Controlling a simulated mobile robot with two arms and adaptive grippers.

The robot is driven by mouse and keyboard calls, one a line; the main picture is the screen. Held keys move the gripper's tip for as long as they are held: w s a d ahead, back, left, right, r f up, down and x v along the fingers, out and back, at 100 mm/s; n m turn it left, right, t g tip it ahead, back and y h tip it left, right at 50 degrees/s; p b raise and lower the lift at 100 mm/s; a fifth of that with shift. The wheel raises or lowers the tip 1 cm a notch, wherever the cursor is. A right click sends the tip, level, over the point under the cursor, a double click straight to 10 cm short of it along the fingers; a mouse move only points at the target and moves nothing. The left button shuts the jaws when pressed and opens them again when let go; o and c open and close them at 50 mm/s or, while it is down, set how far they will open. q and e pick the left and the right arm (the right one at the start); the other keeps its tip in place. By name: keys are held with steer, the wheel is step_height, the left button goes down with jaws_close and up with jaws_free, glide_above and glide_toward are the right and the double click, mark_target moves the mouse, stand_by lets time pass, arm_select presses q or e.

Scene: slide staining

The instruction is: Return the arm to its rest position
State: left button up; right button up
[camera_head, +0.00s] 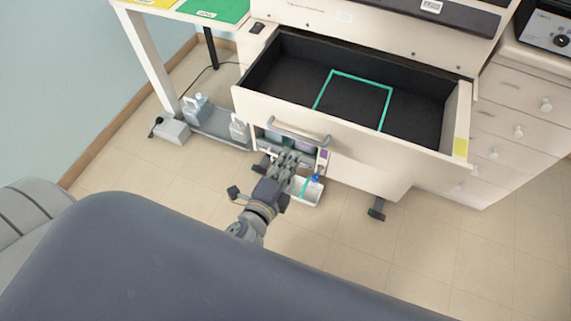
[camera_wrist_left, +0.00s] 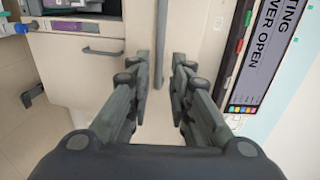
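My left gripper (camera_head: 284,165) is in front of the open drawer, close to the drawer's handle (camera_head: 299,132) in the head view. In the left wrist view the left gripper (camera_wrist_left: 161,75) shows two fingers apart with nothing between them. A vertical grey bar lies beyond the fingers; I cannot tell if they touch it. My right gripper is in neither view.
The drawer (camera_head: 285,118) stands pulled out, with a teal outline on its dark floor (camera_head: 350,100). A white bin (camera_head: 306,191) with a blue-capped bottle is beside the gripper. Bottles in a grey tray (camera_head: 215,124) stand at left. The floor (camera_head: 340,235) is clear.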

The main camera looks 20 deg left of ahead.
arm_select(q)
steer(key=shift+s+r, duration=0.15)
steer(key=shift+s, duration=0.5)
steer(key=s+f+n+g+p, duration=0.1)
steer(key=s+f+n+g, duration=0.4)
steer(key=f, duration=0.9)
steer(key=s+f+n+g, duration=0.25)
steer(key=s+f, duration=0.45)
steer(key=f, duration=0.8)
steer(key=s+a+f+n+g, duration=0.2)
steer(key=s+f, duration=0.2)
steer(key=s, duration=0.3)
steer(key=s+a+f+n+g+p, duration=0.1)
steer(key=s+a+f+n+g, duration=0.1)
steer(key=s+f, duration=0.3)
steer(key=s+a+f+n+g, duration=0.3)
steer(key=s+a+f+n, duration=0.1)
steer(key=s, duration=0.7)
steer(key=shift+a+f+y, duration=0.15)
steer(key=shift+a+y, duration=0.05)
steer(key=shift+y, duration=0.1)
